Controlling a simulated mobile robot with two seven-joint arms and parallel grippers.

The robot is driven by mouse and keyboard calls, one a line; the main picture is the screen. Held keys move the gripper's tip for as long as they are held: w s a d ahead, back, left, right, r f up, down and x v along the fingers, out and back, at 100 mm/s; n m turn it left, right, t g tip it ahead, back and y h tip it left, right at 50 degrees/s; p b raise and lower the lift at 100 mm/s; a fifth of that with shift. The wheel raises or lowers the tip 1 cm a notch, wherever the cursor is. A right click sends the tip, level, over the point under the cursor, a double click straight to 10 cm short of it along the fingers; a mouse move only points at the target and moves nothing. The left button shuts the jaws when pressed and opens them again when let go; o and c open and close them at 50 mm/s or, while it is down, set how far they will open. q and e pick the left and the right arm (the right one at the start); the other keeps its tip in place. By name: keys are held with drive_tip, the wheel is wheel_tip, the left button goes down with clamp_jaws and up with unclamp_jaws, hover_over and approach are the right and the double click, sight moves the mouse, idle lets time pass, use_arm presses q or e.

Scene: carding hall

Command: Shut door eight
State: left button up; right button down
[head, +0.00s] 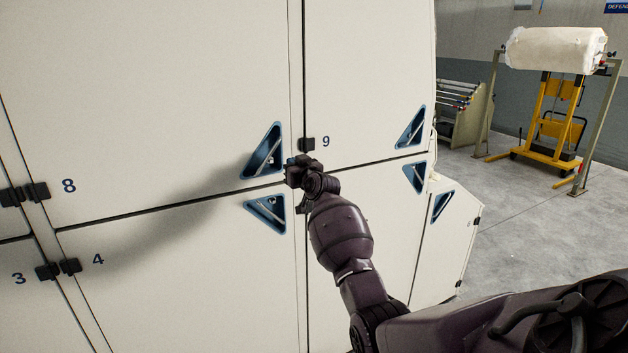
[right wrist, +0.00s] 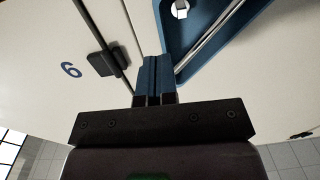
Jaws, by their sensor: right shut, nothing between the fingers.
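Door eight (head: 150,90) is the large off-white upper panel marked 8, with hinges at its left and a blue triangular handle recess (head: 262,152) at its lower right corner. It looks flush or nearly flush with its neighbours; I cannot tell if a small gap remains. My right gripper (head: 290,170) is at that corner, just right of the recess. In the right wrist view its blue fingers (right wrist: 153,80) are together and empty, close to the door face beside the recess (right wrist: 215,30). Whether they touch the door is unclear. My left gripper is not in view.
Door nine (head: 365,80) is right of door eight, with a black hinge (head: 307,144) close to my gripper. Door four (head: 170,270) is below. A yellow lift (head: 556,110) and a white roll (head: 555,48) stand at the back right, with open grey floor before them.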

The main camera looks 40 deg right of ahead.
drive_tip(key=s+a, duration=0.2)
drive_tip(key=s, duration=0.6)
drive_tip(key=shift+s+f, duration=0.35)
